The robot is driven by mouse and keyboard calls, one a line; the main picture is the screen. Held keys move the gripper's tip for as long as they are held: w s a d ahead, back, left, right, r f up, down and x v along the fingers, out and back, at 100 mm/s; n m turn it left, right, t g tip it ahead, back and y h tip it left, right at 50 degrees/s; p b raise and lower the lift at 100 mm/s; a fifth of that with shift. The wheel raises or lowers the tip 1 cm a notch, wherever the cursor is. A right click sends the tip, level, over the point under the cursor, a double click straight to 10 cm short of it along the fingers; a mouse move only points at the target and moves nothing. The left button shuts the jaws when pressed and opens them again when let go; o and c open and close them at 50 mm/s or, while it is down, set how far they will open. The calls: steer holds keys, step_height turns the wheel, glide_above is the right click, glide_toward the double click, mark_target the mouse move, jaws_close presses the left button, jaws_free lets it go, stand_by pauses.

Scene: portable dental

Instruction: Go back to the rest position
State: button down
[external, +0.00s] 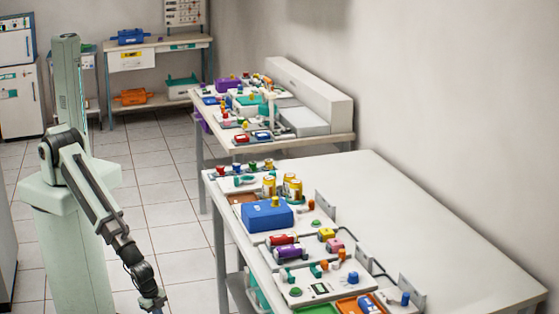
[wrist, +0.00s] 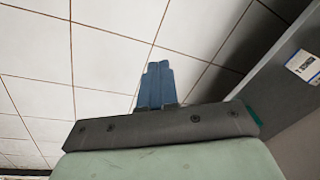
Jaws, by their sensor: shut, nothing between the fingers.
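My gripper (external: 153,302) hangs low at the bottom of the external view, left of the near table and apart from it. My arm slopes down to it from the pale green column. In the wrist view my gripper (wrist: 154,68) shows as blue fingers pressed together, with nothing between them. Behind the fingers is only tiled floor.
The near white table (external: 440,225) carries a blue box (external: 265,215), yellow cans (external: 292,186) and several small coloured parts along its left side. A second table (external: 325,140) stands behind it. A grey panel with a label (wrist: 302,66) is at the right in the wrist view. Open tiled floor (external: 165,190) lies between my column and the tables.

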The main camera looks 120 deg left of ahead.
steer(key=s+a+f+n+g, duration=0.1)
steer(key=s+a+g, duration=0.2)
steer(key=s, duration=0.9)
steer(key=s+a+f+n+g+h, duration=0.1)
steer(key=s+a+g, duration=0.3)
steer(key=s, duration=0.9)
steer(key=shift+n+g, duration=0.3)
steer(key=shift+g, duration=0.2)
